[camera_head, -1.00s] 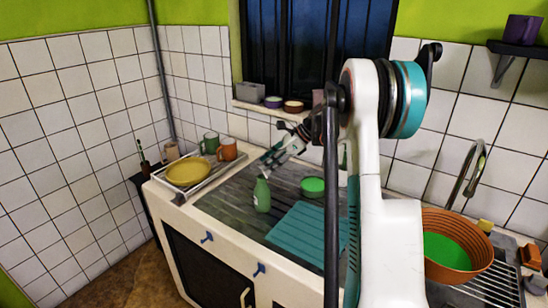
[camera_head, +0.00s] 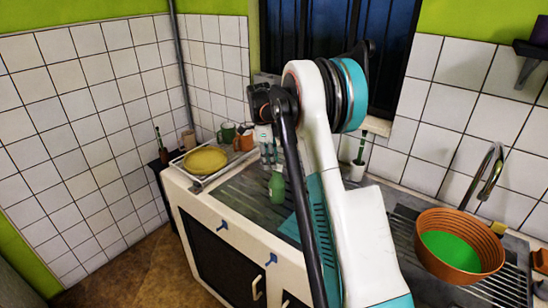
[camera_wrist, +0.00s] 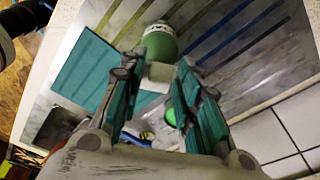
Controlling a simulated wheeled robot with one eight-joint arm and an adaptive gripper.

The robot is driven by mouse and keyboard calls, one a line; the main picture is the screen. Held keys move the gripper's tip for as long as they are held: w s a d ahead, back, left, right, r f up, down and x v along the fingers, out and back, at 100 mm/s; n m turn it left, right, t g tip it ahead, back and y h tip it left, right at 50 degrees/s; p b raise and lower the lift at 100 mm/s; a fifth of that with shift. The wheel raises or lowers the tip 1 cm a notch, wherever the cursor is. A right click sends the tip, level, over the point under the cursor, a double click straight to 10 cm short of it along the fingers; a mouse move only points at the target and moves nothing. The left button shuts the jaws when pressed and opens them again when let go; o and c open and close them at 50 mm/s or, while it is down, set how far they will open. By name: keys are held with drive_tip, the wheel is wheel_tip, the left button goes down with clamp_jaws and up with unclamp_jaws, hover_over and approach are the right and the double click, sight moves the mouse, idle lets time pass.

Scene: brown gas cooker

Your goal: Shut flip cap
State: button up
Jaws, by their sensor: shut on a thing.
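A green bottle (camera_head: 277,187) stands upright on the dark worktop, left of my arm. My gripper (camera_head: 268,152) points down at its top. In the wrist view, the rounded green body of the bottle (camera_wrist: 160,45) lies just beyond my fingertips. A pale, block-like piece, which looks like the flip cap (camera_wrist: 159,72), shows between the fingers of my gripper (camera_wrist: 157,70). The fingers are shut on this upper part of the bottle. Whether the cap's lid is open or closed I cannot tell.
A teal ribbed mat (camera_wrist: 95,72) lies beside the bottle. A yellow plate (camera_head: 206,160) on a tray and two mugs stand at the left.

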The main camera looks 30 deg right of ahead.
drive_tip(key=shift+w+a+f+g+h, duration=0.2)
drive_tip(key=shift+f+g+h, duration=0.15)
drive_tip(key=shift+g+h, duration=0.15)
drive_tip(key=shift+w+a+f+g+h, duration=0.1)
drive_tip(key=shift+a+f+g+h, duration=0.1)
drive_tip(key=shift+f+g+h, duration=0.3)
drive_tip(key=shift+r, duration=0.2)
drive_tip(key=o, duration=0.8)
drive_tip(key=shift+r, duration=0.1)
drive_tip(key=v, duration=1.1)
drive_tip(key=shift+a+r, duration=0.2)
drive_tip(key=shift+r, duration=0.15)
